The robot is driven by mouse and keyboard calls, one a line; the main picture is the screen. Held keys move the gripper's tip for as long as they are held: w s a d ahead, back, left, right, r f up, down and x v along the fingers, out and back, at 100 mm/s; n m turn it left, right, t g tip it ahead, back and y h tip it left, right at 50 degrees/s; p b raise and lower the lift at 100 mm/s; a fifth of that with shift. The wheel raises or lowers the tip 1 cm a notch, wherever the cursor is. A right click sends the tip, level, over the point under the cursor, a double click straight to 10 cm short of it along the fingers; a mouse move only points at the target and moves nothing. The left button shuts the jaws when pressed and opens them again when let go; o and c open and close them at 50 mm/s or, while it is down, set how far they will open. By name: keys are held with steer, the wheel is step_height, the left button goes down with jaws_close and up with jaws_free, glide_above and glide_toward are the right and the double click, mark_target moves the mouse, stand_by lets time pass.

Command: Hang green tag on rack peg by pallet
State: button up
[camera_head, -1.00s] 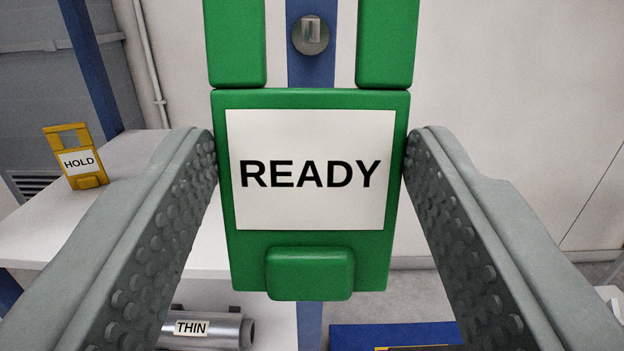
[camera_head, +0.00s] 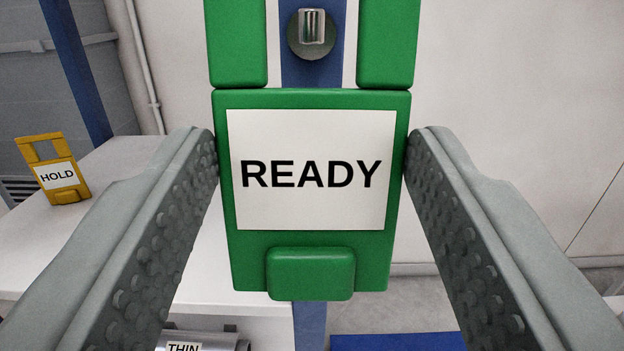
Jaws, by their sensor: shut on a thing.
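The green tag (camera_head: 312,270) carries a white label reading READY and is held upright between the two grey fingers of my gripper (camera_head: 311,165). The fingers touch its left and right edges. The tag's upper part has an opening between two green side bars, and its top lies outside the picture. Through the opening I see a metal peg (camera_head: 312,28) on a round base, fixed to a blue post (camera_head: 312,72). The peg is beyond the tag and appears apart from it.
A yellow HOLD tag (camera_head: 57,177) stands on the white table (camera_head: 50,240) at left. A metal roll (camera_head: 205,341) labelled THIN shows at the bottom, partly cut off. A blue surface (camera_head: 395,341) lies low at right of centre. A pale wall fills the right background.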

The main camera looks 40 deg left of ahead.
steer(key=shift+f+x, duration=0.2)
steer(key=shift+x, duration=1.45)
steer(key=shift+w+a+f, duration=0.5)
steer(key=shift+w, duration=0.05)
steer(key=o, duration=1)
steer(key=shift+o, duration=0.2)
glide_toward(312, 170)
steer(key=v, duration=0.2)
steer(key=f+v, duration=0.1)
steer(key=v, duration=0.2)
steer(key=shift+f, duration=0.1)
